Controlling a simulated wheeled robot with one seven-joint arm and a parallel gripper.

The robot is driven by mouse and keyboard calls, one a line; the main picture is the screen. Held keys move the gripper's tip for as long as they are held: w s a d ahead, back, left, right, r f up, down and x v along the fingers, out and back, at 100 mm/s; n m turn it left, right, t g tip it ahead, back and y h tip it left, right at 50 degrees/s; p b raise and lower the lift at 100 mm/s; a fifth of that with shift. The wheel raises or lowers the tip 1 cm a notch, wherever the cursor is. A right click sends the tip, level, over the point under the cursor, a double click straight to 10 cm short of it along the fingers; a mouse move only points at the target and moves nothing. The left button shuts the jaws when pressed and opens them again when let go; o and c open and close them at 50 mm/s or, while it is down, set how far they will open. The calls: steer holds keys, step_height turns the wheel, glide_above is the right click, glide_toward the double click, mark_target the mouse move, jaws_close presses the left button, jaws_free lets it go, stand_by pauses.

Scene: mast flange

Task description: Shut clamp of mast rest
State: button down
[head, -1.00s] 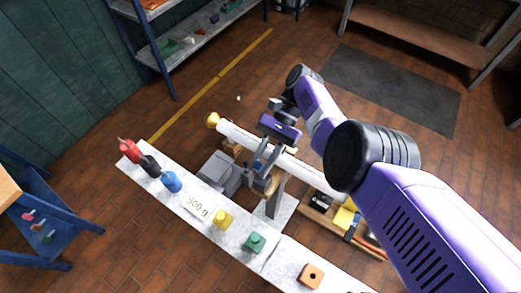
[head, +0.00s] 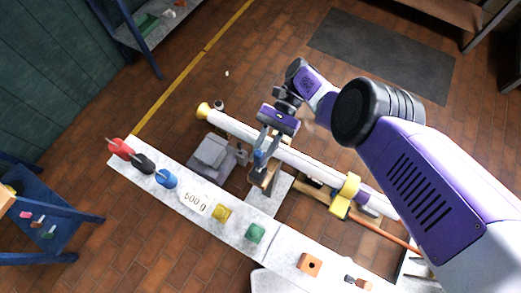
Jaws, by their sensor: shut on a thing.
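The white mast (head: 310,163) with a gold cap lies across the middle of the head view, from upper left to lower right. The mast rest (head: 268,178) stands under it as a wooden-topped post on a pale base. My gripper (head: 261,155) points down beside the mast at this rest. It is shut on a small blue-grey part that looks like the clamp (head: 258,161). The fingers partly hide the clamp, so I cannot tell how far it is closed over the mast.
A pale bench (head: 235,226) in front holds red, black, blue, yellow and green pieces and a "500 g" label. A yellow collar (head: 345,195) surrounds the mast further right. A grey block (head: 213,155) stands left of the rest. Brick floor is open behind, with a dark mat (head: 380,55).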

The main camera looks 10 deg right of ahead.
steer(key=c, duration=1.2)
jaws_free()
steer(key=shift+c, duration=0.2)
steer(key=shift+r, duration=0.1)
